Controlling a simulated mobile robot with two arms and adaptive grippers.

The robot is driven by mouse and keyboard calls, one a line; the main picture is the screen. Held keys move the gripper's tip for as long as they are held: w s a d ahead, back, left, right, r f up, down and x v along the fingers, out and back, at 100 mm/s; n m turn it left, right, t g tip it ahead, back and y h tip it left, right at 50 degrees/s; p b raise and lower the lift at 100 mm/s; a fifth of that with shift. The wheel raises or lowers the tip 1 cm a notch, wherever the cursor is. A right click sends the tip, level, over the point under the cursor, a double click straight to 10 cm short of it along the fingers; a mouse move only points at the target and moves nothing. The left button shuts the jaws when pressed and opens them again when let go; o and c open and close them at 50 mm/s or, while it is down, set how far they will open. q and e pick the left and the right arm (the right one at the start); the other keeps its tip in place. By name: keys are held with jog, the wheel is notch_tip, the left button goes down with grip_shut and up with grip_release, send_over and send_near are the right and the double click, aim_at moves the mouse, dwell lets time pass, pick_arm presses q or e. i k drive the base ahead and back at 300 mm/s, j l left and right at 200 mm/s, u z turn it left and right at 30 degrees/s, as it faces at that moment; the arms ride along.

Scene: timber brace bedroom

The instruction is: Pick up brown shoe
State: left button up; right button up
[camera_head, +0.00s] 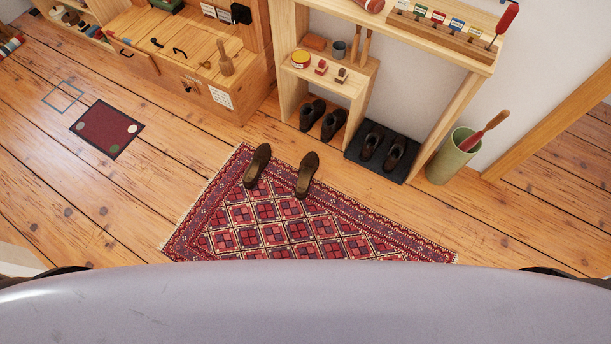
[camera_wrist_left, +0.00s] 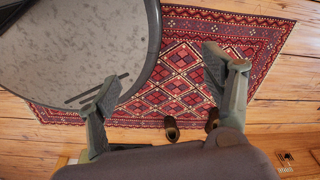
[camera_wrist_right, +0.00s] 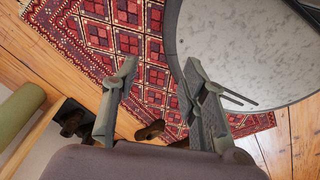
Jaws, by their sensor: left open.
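Two brown shoes rest apart on the red patterned rug (camera_head: 270,237) near its back edge: a left one (camera_head: 257,166) and a right one (camera_head: 306,176). My left gripper (camera_wrist_left: 162,68) is open and empty above the rug. In its view, the shoes (camera_wrist_left: 171,129) (camera_wrist_left: 212,118) lie near the palm, partly cut off by the gripper. My right gripper (camera_wrist_right: 159,64) is open and empty, also above the rug. One shoe (camera_wrist_right: 151,130) shows between its fingers, low in the view, and the other is mostly hidden. Neither gripper shows in the head view.
A wooden rack (camera_head: 290,85) holds dark shoes (camera_head: 323,118) below. More dark shoes (camera_head: 384,148) stand on a black tray (camera_head: 352,151). A green bin (camera_head: 447,165) is to the right. A dark red mat (camera_head: 107,128) lies left. Floor around the rug is clear.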

aim_at(309, 164)
jog(key=i+j+z, duration=0.45)
jog(key=i, duration=0.15)
jog(key=i+j+z, duration=0.5)
jog(key=i, duration=0.1)
